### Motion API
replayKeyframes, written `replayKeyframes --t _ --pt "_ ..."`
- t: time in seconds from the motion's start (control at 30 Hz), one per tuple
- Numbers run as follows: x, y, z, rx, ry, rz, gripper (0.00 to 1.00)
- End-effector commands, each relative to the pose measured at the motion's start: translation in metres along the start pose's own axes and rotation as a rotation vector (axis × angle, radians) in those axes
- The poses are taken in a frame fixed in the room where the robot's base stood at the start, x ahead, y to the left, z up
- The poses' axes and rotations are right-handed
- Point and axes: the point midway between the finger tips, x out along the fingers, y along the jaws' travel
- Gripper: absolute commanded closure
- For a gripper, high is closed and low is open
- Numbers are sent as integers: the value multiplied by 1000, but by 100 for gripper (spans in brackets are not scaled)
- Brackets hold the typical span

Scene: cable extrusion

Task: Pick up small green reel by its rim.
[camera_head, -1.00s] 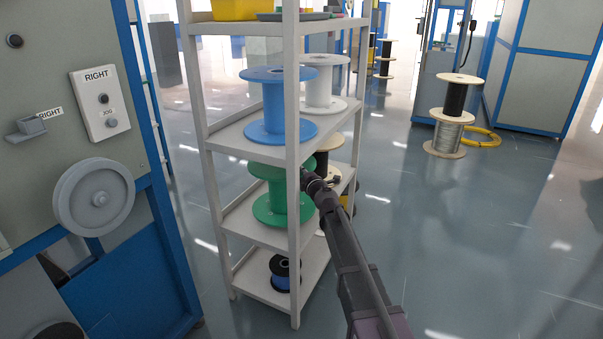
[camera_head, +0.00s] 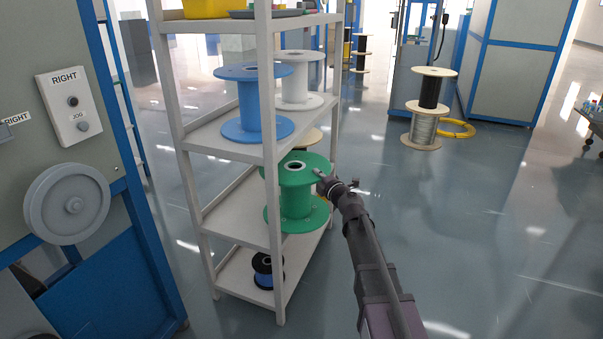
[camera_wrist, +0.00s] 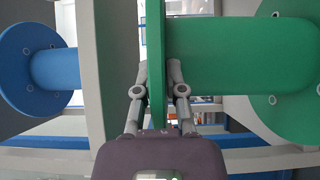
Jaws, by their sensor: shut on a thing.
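The green reel (camera_head: 296,198) stands upright at the right side of the shelf rack in the head view, partly behind a rack post. My gripper (camera_head: 321,180) meets the right edge of its upper rim. In the wrist view the green reel (camera_wrist: 225,55) lies sideways across the picture. There, the two fingers of my gripper (camera_wrist: 158,80) press on both faces of the near flange. The gripper is shut on that rim.
The grey shelf rack (camera_head: 200,185) has posts close to the reel. A blue reel (camera_head: 252,105) and a white reel (camera_head: 299,82) stand on the shelf above. A small dark and blue reel (camera_head: 265,268) sits below. The floor at the right is open.

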Motion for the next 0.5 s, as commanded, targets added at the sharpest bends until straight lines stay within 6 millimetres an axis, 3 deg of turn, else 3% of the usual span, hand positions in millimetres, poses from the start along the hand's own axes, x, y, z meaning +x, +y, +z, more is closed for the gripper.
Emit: replayKeyframes --t 0.2,0.5 --pt "-23 0 19 2 0 1 100" --pt "-33 0 28 2 0 1 100"
